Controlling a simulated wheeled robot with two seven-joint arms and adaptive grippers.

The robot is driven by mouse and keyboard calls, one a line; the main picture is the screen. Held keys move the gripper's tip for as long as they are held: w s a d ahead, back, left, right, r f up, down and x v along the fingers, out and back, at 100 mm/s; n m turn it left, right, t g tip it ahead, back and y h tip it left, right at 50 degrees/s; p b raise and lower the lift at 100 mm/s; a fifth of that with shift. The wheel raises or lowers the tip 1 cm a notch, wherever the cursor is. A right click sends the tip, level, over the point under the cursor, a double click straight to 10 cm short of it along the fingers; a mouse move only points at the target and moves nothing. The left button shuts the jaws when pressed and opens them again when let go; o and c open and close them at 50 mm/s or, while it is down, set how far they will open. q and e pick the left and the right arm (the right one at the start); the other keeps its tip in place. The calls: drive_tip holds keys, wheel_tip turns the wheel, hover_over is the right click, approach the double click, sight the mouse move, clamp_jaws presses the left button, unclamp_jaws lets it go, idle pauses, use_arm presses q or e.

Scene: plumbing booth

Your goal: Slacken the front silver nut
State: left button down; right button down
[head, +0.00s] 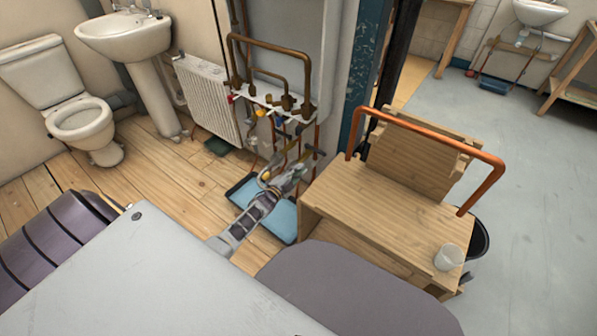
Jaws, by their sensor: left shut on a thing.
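My left gripper (279,183) reaches in among the pipework below the wall unit, over the blue tray. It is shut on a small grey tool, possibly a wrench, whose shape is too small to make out. The copper pipes and valves (270,104) rise just beyond it, with red, yellow and blue fittings. The front silver nut cannot be picked out among the fittings near the gripper. I cannot tell whether the tool touches it. My right gripper is not in view.
A blue tray (283,219) lies on the floor under the gripper. A wooden bench (378,212) with a bent copper pipe (440,138) and a white cup (448,257) stands close on the right. A radiator (207,98), basin (124,36) and toilet (78,118) are left.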

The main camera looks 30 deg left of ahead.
use_arm(q)
drive_tip(key=shift+a, duration=0.1)
drive_tip(key=c, duration=1.7)
unclamp_jaws()
drive_tip(key=shift+c, duration=0.2)
drive_tip(key=shift+s, duration=0.1)
drive_tip(key=s, duration=1.1)
drive_tip(key=shift+s+a, duration=0.4)
drive_tip(key=shift+a, duration=0.05)
drive_tip(key=shift+f, duration=0.1)
